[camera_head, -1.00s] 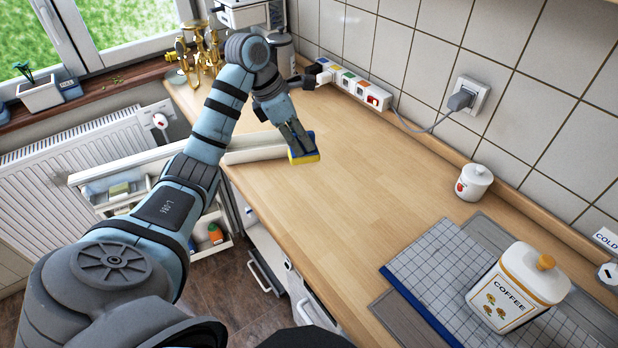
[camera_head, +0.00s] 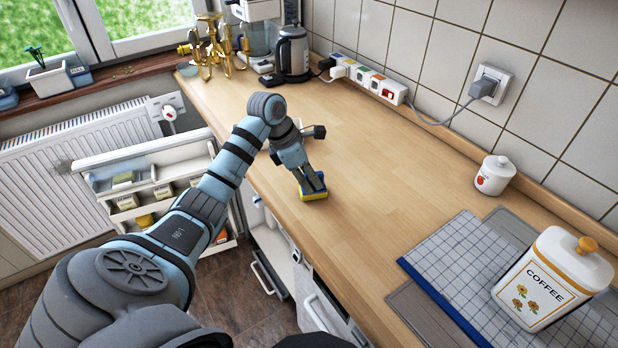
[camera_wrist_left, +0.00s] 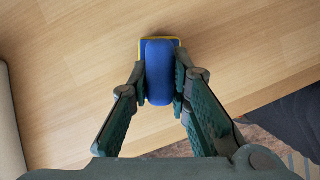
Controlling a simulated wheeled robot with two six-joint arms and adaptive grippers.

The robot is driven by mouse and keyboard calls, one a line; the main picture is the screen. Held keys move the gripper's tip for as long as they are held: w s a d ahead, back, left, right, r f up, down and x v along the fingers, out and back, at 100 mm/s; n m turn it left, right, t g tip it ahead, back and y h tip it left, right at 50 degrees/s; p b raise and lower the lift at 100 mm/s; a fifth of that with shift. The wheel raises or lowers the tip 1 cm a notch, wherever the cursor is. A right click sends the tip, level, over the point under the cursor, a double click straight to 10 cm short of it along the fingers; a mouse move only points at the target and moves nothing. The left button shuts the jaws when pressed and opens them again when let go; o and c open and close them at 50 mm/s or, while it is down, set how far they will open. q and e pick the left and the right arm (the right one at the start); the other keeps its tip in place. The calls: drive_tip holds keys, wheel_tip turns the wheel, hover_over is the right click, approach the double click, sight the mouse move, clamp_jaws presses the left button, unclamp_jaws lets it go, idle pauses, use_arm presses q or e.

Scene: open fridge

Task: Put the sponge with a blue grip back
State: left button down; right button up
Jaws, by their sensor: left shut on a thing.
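The sponge with a blue grip (camera_head: 314,194) has a yellow pad under a blue top. My left gripper (camera_head: 312,182) is shut on its blue grip and holds it at the wooden countertop (camera_head: 370,200), near the front edge. I cannot tell whether the pad touches the wood. In the left wrist view the blue grip (camera_wrist_left: 159,72) sits between the two fingers of my left gripper (camera_wrist_left: 160,84), with a thin yellow rim showing at its far end. My right gripper is not in view.
An open fridge door with shelves (camera_head: 150,185) stands left of the counter. A white jar (camera_head: 495,176) and a coffee canister (camera_head: 552,280) stand right. The counter's middle is clear.

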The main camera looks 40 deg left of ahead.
use_arm(q)
drive_tip(key=c, duration=1.5)
unclamp_jaws()
drive_tip(key=shift+r+p, duration=0.25)
drive_tip(key=shift+p, duration=0.05)
drive_tip(key=v, duration=1.1)
drive_tip(key=shift+s+a+r, duration=0.1)
drive_tip(key=shift+a+r, duration=0.05)
drive_tip(key=shift+r, duration=0.2)
drive_tip(key=shift+s, duration=0.1)
